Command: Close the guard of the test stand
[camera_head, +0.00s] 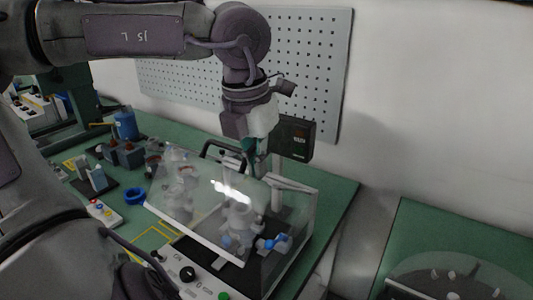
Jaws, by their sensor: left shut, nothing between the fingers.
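The test stand's guard (190,217) is a clear panel with a pale lower edge, slanting over the front of the stand. I cannot tell whether it is fully down. Through it I see a grey fixture (240,215) with blue parts at its base. The stand's clear side wall (297,237) is at the right. My left gripper (257,172) is shut and empty, pointing down at the rear upper edge of the guard. Whether it touches the guard is unclear. My right gripper is not in view.
A dark display (293,138) stands behind the stand, before a pegboard (320,60). A black curved handle or tube (222,147) is left of the gripper. A control panel (190,280) is in front.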

